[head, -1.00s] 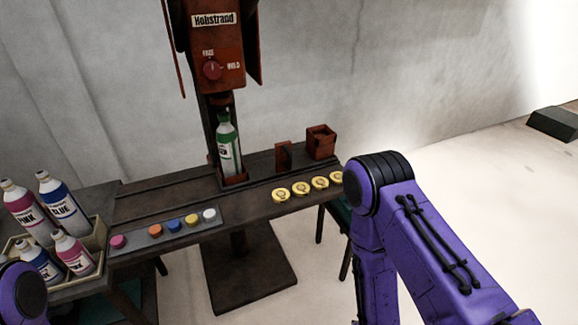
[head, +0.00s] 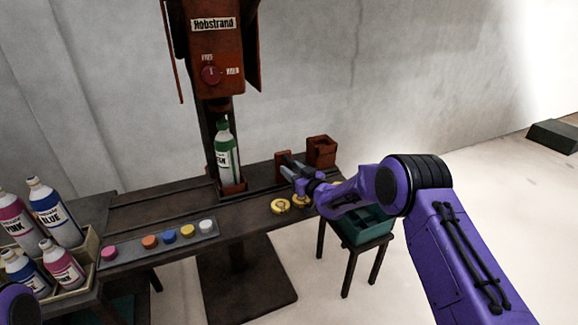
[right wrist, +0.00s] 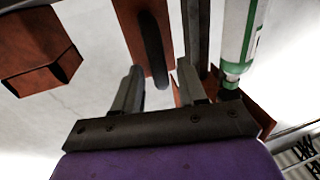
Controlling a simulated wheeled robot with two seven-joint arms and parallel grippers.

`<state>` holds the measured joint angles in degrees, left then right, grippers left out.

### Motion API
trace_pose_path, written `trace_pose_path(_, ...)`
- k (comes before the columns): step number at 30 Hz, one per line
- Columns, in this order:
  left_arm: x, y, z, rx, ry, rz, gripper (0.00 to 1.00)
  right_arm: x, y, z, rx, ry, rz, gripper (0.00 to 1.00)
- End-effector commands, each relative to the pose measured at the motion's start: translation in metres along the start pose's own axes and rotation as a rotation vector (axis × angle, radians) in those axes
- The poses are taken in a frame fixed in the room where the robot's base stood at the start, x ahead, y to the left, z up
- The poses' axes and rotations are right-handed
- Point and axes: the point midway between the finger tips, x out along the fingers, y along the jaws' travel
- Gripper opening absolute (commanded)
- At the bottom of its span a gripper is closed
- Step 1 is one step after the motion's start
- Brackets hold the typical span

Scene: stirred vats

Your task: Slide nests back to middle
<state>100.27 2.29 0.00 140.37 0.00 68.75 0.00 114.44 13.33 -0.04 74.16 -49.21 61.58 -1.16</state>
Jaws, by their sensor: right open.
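A rust-red nest (head: 233,188) stands on the table rail under the press and holds a green-labelled bottle (head: 224,155). To its right an upright rust-red plate (head: 281,162) stands on the bench. An open square rust-red nest (head: 321,152) is at the right end; it also shows in the right wrist view (right wrist: 38,50). My right gripper (head: 290,172) is open at the upright plate. In the right wrist view its fingers (right wrist: 157,82) stand either side of a dark upright handle (right wrist: 152,45) on the plate; contact is unclear. My left gripper is out of view.
Yellow discs (head: 280,206) lie on the bench's front edge, partly behind my right arm. A strip of coloured caps (head: 168,238) lies to the left. A crate of paint bottles (head: 92,245) stands far left. A teal bin (head: 366,228) sits on a stool below right.

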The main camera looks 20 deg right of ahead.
Motion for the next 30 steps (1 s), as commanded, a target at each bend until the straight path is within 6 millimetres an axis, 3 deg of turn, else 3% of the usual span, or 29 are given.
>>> trace_pose_path(5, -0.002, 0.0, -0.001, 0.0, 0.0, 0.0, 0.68, 0.018, 0.001, 0.0, -0.001, 0.0, 0.001, 0.41)
trace_pose_path(14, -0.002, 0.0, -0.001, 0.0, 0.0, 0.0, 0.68, 0.02, 0.001, 0.001, 0.001, -0.001, 0.001, 0.41)
trace_pose_path(18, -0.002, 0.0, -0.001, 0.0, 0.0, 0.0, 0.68, 0.02, 0.0, 0.001, 0.001, -0.001, 0.001, 0.0)
trace_pose_path(30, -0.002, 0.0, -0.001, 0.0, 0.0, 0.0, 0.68, 0.021, -0.002, 0.001, -0.001, -0.001, 0.001, 0.0)
